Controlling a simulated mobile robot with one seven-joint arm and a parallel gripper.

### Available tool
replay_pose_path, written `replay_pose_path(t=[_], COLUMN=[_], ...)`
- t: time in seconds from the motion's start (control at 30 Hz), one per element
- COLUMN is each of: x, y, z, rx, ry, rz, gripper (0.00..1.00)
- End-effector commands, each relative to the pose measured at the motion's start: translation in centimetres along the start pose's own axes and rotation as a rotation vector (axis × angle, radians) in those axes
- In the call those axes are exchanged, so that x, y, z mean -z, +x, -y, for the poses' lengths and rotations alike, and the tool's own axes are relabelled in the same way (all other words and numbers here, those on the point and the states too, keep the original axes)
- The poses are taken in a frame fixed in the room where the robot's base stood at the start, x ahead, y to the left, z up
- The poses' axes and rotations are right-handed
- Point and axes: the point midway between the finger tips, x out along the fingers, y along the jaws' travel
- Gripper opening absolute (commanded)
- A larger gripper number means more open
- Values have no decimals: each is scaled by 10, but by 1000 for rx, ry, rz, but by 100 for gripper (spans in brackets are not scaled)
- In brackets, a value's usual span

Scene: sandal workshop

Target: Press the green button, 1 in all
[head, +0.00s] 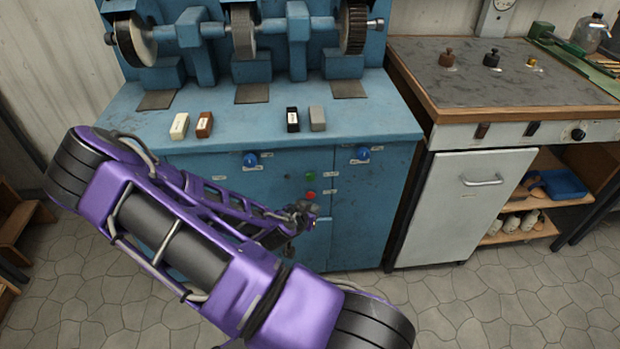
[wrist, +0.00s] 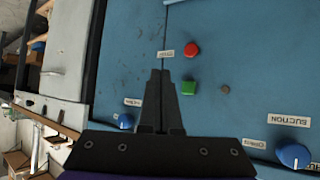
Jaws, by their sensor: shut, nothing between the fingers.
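The green button (head: 310,175) is on the front of the blue machine cabinet, just above a red button (head: 310,195). In the wrist view the green button (wrist: 188,88) shows close to the right of my fingertips, with the red button (wrist: 191,49) above it. My gripper (wrist: 160,75) is shut and empty, its dark fingers pointing toward the cabinet front. In the head view my gripper (head: 303,209) is in front of the cabinet, just below the red button. The fingers do not cover the green button in the wrist view; the depth gap to the panel is unclear.
Two blue knobs (head: 250,160) (head: 363,153) stick out from the cabinet front. Several small blocks (head: 204,125) lie on the cabinet top below the grinding wheels (head: 243,32). A workbench (head: 500,75) with a white door stands at the right. The tiled floor (head: 480,310) at lower right is clear.

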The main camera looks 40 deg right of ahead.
Motion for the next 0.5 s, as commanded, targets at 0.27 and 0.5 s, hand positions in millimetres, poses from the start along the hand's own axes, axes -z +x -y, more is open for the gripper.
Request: replay_pose_path(t=[0.27, 0.5], x=[14, 31], y=[18, 42], z=[13, 31], rx=[2, 1], ry=[1, 1], rz=[-3, -3], gripper=[0, 0])
